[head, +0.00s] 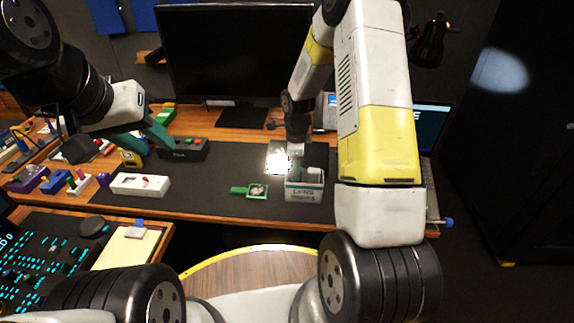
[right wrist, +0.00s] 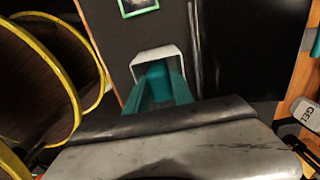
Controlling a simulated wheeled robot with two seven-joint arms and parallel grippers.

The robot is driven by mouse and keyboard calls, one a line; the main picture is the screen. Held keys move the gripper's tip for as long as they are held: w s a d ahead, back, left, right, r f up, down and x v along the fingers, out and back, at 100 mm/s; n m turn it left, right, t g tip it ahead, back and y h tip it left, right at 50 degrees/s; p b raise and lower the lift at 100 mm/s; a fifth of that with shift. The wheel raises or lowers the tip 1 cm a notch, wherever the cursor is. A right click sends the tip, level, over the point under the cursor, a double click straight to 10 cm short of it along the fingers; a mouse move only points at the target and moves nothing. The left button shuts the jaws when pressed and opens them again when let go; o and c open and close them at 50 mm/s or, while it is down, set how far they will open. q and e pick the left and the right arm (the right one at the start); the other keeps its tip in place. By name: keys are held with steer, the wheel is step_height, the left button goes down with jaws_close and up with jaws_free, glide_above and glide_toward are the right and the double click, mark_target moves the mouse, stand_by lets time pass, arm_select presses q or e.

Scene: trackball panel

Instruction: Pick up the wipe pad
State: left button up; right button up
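The wipe pad cannot be made out for certain in either view. A small pale box lettered as lens wipes (head: 304,189) stands on the dark desk mat; its white rim shows in the right wrist view (right wrist: 145,58). My right gripper (head: 296,168) points down at this box. In the right wrist view its teal fingers (right wrist: 160,88) are apart and reach into the box opening. A teal patch lies between them; I cannot tell if it is pad or box interior. My left gripper (head: 146,142) is open and empty, in front of a black box (head: 183,149).
A green-framed item (head: 257,191) lies just left of the wipes box. A white switch block (head: 140,184) and small coloured blocks (head: 55,181) stand further left. A monitor (head: 237,52) stands behind and a laptop (head: 431,128) at right. The mat (head: 215,187) is bare between white block and green item.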

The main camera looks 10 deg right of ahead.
jaws_close()
steer(key=shift+r, duration=0.15)
